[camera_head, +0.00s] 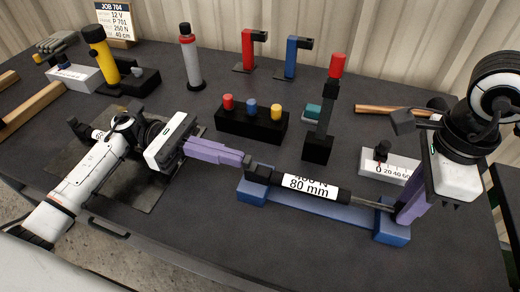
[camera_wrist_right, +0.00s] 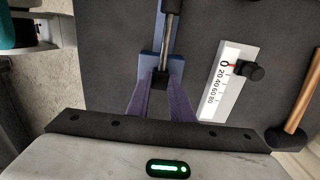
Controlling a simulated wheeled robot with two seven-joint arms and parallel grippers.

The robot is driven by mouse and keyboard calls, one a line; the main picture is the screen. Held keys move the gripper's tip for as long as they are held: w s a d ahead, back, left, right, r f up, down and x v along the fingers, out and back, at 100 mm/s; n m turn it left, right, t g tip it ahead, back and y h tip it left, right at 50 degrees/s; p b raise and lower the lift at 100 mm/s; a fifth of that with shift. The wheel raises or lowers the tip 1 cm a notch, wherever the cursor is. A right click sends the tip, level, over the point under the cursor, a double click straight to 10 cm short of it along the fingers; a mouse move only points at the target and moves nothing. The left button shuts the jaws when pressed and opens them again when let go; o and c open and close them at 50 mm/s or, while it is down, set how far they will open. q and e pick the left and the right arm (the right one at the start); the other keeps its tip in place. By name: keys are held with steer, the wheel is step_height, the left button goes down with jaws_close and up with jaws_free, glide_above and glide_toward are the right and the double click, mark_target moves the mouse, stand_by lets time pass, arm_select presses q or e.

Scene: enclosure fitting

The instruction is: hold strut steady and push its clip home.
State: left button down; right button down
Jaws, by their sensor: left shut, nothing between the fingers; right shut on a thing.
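The strut (camera_head: 310,187) is a black cylinder with a white "80 mm" label and a thin grey rod. It lies along a blue cradle (camera_head: 318,211). My left gripper (camera_head: 246,161) has its purple fingers shut and empty, with the tips at the black end fitting (camera_head: 260,172) at the strut's left end; I cannot tell whether they touch. My right gripper (camera_head: 400,212) is shut on the rod end of the strut. The right wrist view shows its purple fingers (camera_wrist_right: 160,82) around the black rod-end fitting, with the rod (camera_wrist_right: 172,25) beyond. The clip cannot be made out.
Behind the strut stand a black block with red, blue and yellow buttons (camera_head: 250,121) and an upright black post with a red top (camera_head: 328,105). A white scale gauge (camera_head: 385,166) and a wooden-handled tool (camera_head: 385,109) lie near my right arm. The table front is clear.

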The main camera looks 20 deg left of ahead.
arm_select(q)
steer(key=shift+d, duration=1.25)
arm_select(e)
steer(key=shift+a, duration=0.1)
arm_select(q)
steer(key=a, duration=1)
steer(key=shift+a, duration=0.15)
arm_select(e)
steer(key=c, duration=1.5)
jaws_free()
